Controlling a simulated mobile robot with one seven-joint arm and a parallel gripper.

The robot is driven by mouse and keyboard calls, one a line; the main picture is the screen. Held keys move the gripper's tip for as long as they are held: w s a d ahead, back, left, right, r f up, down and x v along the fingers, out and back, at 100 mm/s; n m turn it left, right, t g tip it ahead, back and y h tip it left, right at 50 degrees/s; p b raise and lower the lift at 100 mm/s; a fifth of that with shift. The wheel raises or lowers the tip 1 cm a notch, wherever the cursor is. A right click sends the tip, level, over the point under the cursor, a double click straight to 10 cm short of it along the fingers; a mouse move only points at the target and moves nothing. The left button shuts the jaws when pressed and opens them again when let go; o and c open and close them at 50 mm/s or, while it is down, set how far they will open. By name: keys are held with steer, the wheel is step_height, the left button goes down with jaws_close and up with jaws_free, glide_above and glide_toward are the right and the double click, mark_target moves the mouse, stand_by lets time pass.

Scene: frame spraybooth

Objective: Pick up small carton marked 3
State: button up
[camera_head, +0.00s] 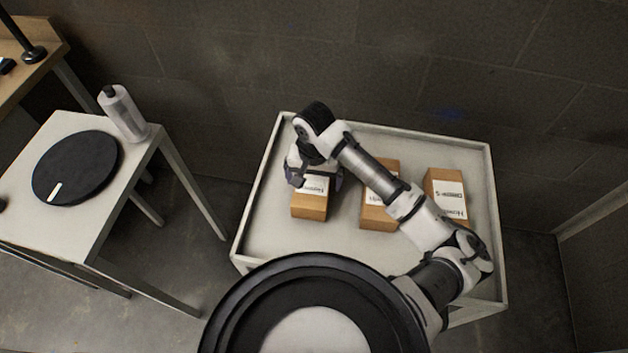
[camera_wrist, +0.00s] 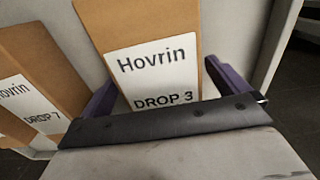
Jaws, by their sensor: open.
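The small brown carton marked 3 (camera_head: 310,206) stands in the left part of the tray table. In the wrist view its white label reads "Hovrin DROP 3" (camera_wrist: 152,70). My gripper (camera_head: 316,179) is over this carton, and its purple fingers (camera_wrist: 163,92) are open, one on each side of it. I cannot tell whether the fingers touch the carton. The dark gripper edge hides its near part in the wrist view.
A "DROP 7" carton (camera_wrist: 40,75) is close to the left in the wrist view. In the head view, a middle carton (camera_head: 377,217) and a right carton (camera_head: 446,183) share the rimmed tray table (camera_head: 262,235). A side table (camera_head: 98,228) holds a black disc (camera_head: 80,165) and a bottle (camera_head: 122,112).

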steer(key=c, duration=1.3)
steer(key=shift+r, duration=0.2)
